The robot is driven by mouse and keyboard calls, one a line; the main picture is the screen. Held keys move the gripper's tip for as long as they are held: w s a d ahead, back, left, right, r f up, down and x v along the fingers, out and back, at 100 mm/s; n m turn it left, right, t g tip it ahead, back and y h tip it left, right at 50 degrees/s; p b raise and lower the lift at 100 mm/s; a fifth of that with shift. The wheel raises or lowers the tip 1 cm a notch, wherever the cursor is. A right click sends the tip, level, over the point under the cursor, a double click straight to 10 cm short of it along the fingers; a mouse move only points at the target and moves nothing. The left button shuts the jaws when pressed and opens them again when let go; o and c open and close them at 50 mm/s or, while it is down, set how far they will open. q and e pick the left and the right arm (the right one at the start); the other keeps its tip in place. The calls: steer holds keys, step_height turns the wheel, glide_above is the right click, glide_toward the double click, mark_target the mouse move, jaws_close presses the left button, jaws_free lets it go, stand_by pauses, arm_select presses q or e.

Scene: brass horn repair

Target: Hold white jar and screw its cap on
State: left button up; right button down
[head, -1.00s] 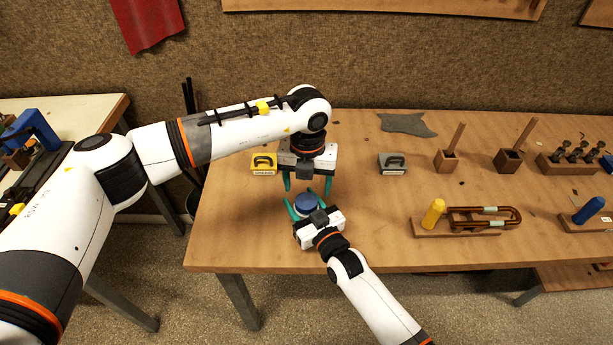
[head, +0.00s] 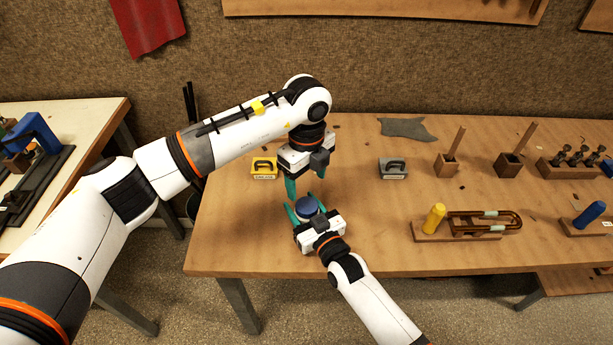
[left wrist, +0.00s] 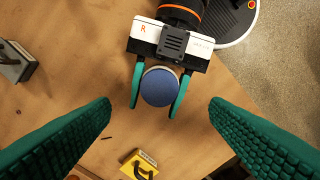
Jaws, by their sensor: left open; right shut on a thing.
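The blue cap (head: 307,206) shows as a round disc on top of the white jar, near the front of the wooden bench. In the left wrist view the cap (left wrist: 160,86) faces the camera, and a thin white rim of the jar (left wrist: 161,67) shows around it. The cap hides most of the jar; I cannot tell how tightly it sits. My right gripper (left wrist: 159,98) is shut on the jar, with one teal finger on each side. My left gripper (head: 305,180) is open and empty, above and behind the jar, its fingers apart and clear of the cap.
A yellow block with a handle (head: 263,168) stands behind and left of the jar, and a grey one (head: 393,168) to the right. A stand with a yellow peg and copper tubing (head: 470,224) is farther right. Bench around the jar is clear.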

mark_target(308, 205)
arm_select(q)
step_height(308, 205, down, 8)
steer(key=shift+f, duration=0.1)
stand_by(0.4)
steer(key=shift+c, duration=0.2)
steer(key=c, duration=1)
steer(key=m, duration=0.6)
steer(key=shift+m, duration=0.3)
steer(key=m, duration=0.6)
steer(key=shift+a, duration=0.1)
steer(key=o, duration=1.1)
steer(key=shift+c, duration=0.2)
steer(key=shift+d, duration=0.2)
